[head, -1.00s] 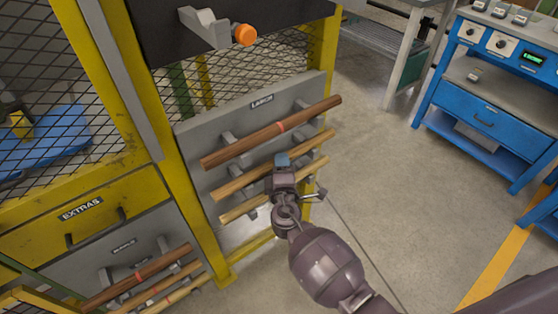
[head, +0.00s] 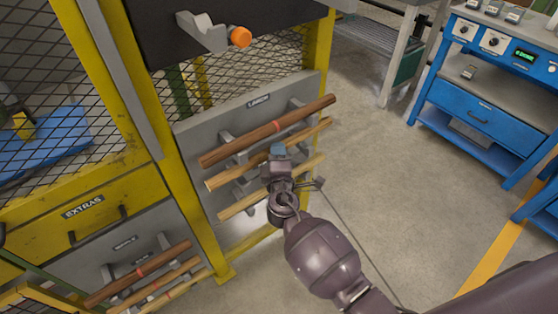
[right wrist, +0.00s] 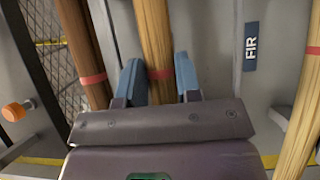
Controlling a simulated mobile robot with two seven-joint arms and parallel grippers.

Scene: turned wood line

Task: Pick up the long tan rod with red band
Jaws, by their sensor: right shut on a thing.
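The long tan rod with red band (head: 225,178) is the middle rod of three on the upper grey rack, running slantwise. My right gripper (head: 278,150) is shut on it near mid-length, covering its middle in the head view. In the right wrist view the rod (right wrist: 155,35) passes between the blue fingertips (right wrist: 161,80), its red band showing between them. In the head view the rod lies nearer the dark rod above than the pale rod below. I cannot tell if it touches its pegs. My left gripper is not in view.
A dark brown rod (head: 240,146) lies above and a pale rod (head: 240,206) below. More banded rods rest on the lower rack (head: 65,265). A yellow frame post (head: 180,150) stands left. A peg with orange tip (head: 240,37) juts out above.

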